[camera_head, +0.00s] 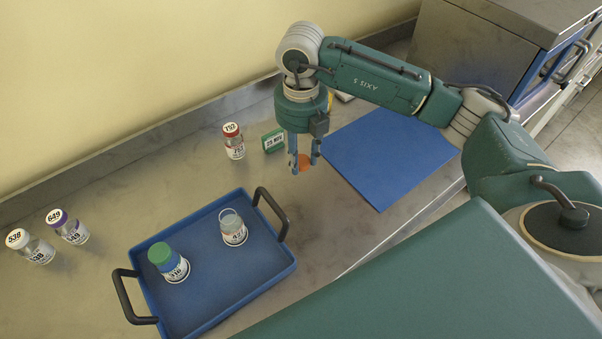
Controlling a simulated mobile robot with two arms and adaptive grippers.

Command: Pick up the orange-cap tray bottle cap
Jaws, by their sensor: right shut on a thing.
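The orange cap (304,161) is held between the fingers of my right gripper (303,165), which is shut on it and points down. The gripper is above the steel counter, right of and behind the blue tray (268,275). In the tray stand an uncapped clear bottle (233,230), labelled 427, and a green-capped bottle (170,263). My left gripper is not in view.
A red-capped bottle (234,145) and a small green box (273,141) stand left of my right gripper. A blue mat (390,152) lies to its right. Two more bottles, purple-capped (70,228) and white-capped (33,248), stand at far left. A metal cabinet (465,55) is at back right.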

